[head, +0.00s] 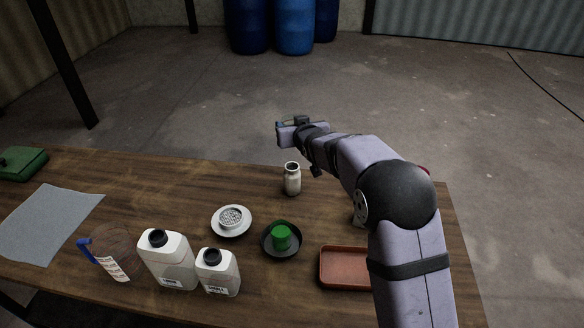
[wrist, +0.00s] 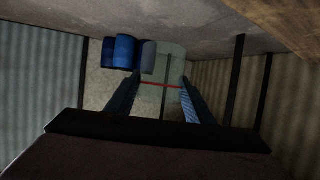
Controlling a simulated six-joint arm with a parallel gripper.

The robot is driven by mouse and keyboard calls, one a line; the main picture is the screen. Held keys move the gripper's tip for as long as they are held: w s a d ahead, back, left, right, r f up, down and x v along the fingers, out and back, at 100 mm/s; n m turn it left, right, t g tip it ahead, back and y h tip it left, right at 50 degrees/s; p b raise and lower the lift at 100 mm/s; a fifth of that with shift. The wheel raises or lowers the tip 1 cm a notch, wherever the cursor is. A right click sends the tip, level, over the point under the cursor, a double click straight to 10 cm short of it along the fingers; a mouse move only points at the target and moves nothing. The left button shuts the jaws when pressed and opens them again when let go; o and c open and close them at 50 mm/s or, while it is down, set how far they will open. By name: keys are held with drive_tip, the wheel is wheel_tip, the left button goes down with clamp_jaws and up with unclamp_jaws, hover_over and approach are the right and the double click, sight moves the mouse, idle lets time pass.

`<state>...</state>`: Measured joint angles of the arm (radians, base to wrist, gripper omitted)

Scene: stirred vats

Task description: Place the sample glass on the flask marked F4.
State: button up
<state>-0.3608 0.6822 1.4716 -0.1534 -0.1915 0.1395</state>
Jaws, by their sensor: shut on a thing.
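My gripper (head: 280,130) is raised beyond the far edge of the table, pointing left. In the wrist view its two fingers (wrist: 160,92) are apart with a pale, see-through thing (wrist: 170,62) between them, crossed by a thin red line; it looks like the sample glass. In the head view the glass is too small to make out. Two white bottles with black caps, a larger one (head: 167,262) and a smaller one (head: 218,274), stand at the front with labels too small to read. I cannot tell which vessel is marked F4.
A small pale bottle (head: 292,180) stands near the back edge. A grey sheet (head: 45,222) and green box (head: 22,163) lie left.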

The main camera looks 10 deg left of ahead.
drive_tip(key=p, duration=0.2)
hover_over(292, 166)
drive_tip(key=shift+f, duration=4.9)
drive_tip(key=shift+f, duration=0.25)
drive_tip(key=o, duration=1.3)
drive_tip(key=shift+s, duration=0.1)
drive_tip(key=shift+r, duration=0.15)
drive_tip(key=b+v, duration=0.2)
drive_tip(key=v, duration=1)
drive_tip(key=shift+d, duration=0.15)
